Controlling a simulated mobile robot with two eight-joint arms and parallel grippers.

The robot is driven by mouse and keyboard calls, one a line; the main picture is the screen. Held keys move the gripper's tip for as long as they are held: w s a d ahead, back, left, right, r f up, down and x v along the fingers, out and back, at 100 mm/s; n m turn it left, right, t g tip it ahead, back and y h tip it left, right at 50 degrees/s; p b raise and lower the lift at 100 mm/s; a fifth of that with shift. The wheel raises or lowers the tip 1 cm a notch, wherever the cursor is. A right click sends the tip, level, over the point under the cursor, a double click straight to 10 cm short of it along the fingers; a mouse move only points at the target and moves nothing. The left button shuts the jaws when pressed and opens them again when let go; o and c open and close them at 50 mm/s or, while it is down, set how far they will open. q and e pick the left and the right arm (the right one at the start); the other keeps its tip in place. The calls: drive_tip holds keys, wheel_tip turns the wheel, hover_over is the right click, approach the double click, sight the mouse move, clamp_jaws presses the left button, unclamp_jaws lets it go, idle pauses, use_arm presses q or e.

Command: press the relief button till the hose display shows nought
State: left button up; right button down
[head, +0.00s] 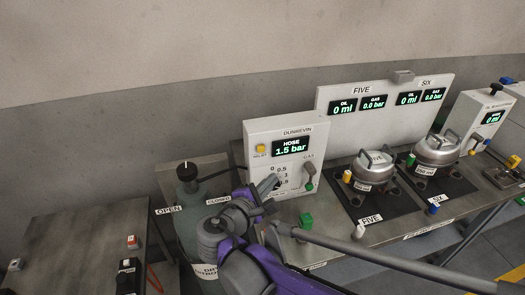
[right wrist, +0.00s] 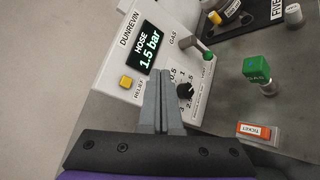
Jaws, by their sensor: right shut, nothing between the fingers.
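The white Dunrevin panel (head: 257,130) stands on the bench, and its hose display (head: 291,147) reads 1.5 bar. My right gripper (head: 273,185) is shut and empty in front of the panel's lower part, apart from the button as far as I can tell. In the right wrist view its closed fingertips (right wrist: 163,76) point at the panel. My left gripper is not in view.
A black dial (right wrist: 185,91) and a gas lever (head: 309,174) sit on the panel. A green block (head: 306,220) stands in front. A dark green cylinder (head: 188,200) is at left.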

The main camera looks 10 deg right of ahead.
approach(265, 151)
drive_tip(key=shift+s+d+x, duration=0.15)
drive_tip(key=shift+x, duration=0.75)
drive_tip(key=shift+s+d+x, duration=0.15)
drive_tip(key=shift+x, duration=0.75)
drive_tip(key=shift+s+d+x, duration=0.15)
drive_tip(key=shift+x, duration=0.75)
drive_tip(key=shift+w+f, duration=0.1)
drive_tip(key=shift+f, duration=0.05)
drive_tip(key=shift+w, duration=0.3)
drive_tip(key=shift+w, duration=0.5)
idle(1.8)
drive_tip(key=shift+s, duration=0.95)
drive_tip(key=shift+s, duration=2.5)
